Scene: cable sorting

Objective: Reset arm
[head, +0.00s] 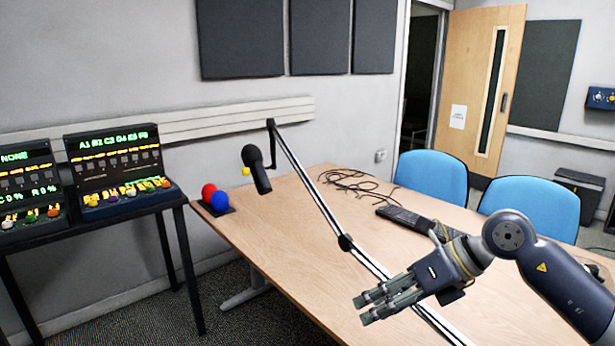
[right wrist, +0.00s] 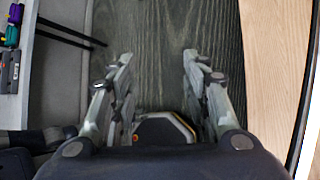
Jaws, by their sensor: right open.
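My right gripper (head: 361,308) reaches in from the right in the head view, above the near part of the wooden table (head: 285,232). Its fingers point left and are apart, with nothing between them. In the right wrist view the two fingers of my right gripper (right wrist: 157,58) are spread, with dark floor (right wrist: 160,30) behind them. Black cables (head: 350,182) lie loose at the far side of the table, and a black power strip (head: 405,218) lies beyond my right arm. My left gripper is in neither view.
A microphone (head: 256,168) hangs on a boom (head: 310,190) that slants across the table and passes behind my gripper. Control panels (head: 118,165) stand at left; blue chairs (head: 432,177) stand behind the table.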

